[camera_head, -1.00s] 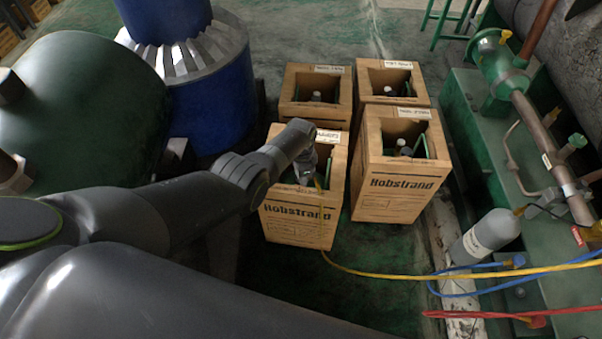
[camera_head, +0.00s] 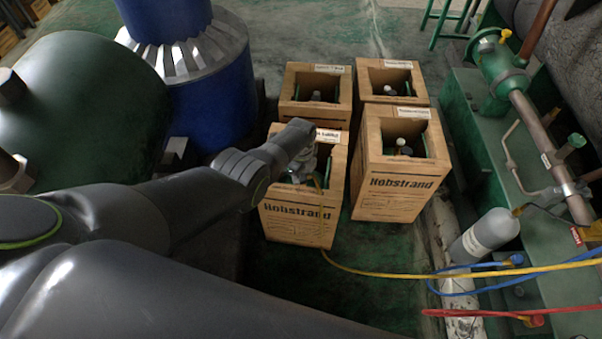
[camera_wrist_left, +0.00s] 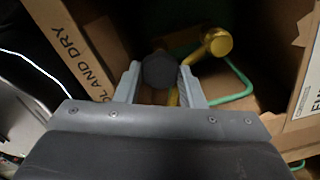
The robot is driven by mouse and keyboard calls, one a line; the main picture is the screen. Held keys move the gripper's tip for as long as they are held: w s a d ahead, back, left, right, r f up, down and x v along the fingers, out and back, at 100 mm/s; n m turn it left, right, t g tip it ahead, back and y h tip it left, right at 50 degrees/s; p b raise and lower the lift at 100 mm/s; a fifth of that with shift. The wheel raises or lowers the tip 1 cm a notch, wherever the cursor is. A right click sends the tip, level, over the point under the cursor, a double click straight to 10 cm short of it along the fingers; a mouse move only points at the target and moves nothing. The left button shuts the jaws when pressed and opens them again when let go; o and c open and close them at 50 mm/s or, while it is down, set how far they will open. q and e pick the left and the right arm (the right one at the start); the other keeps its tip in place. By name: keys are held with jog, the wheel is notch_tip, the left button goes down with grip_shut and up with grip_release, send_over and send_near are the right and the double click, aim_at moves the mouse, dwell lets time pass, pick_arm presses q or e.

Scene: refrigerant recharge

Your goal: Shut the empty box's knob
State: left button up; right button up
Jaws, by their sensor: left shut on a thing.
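The front-left cardboard box (camera_head: 297,222) stands open at the top, and a yellow hose runs out of it. My left gripper (camera_head: 303,170) reaches down into this box in the head view. In the left wrist view my left gripper (camera_wrist_left: 159,82) is shut on a dark round knob (camera_wrist_left: 159,70), with one pale finger on each side. A brass fitting (camera_wrist_left: 217,41) sits just right of the knob, and a green handle (camera_wrist_left: 240,92) curves beside it. The box label is too small to read. My right gripper is not in view.
Several similar open boxes stand close behind and to the right, one of them the front-right box (camera_head: 399,190). A grey cylinder (camera_head: 485,236) lies at the right beside green piping. The yellow hose (camera_head: 420,276) crosses the floor. A blue column (camera_head: 205,100) stands behind my arm.

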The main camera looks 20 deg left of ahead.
pick_arm(q)
jog(key=shift+m, duration=0.9)
jog(key=o, duration=1)
jog(key=shift+c, duration=0.2)
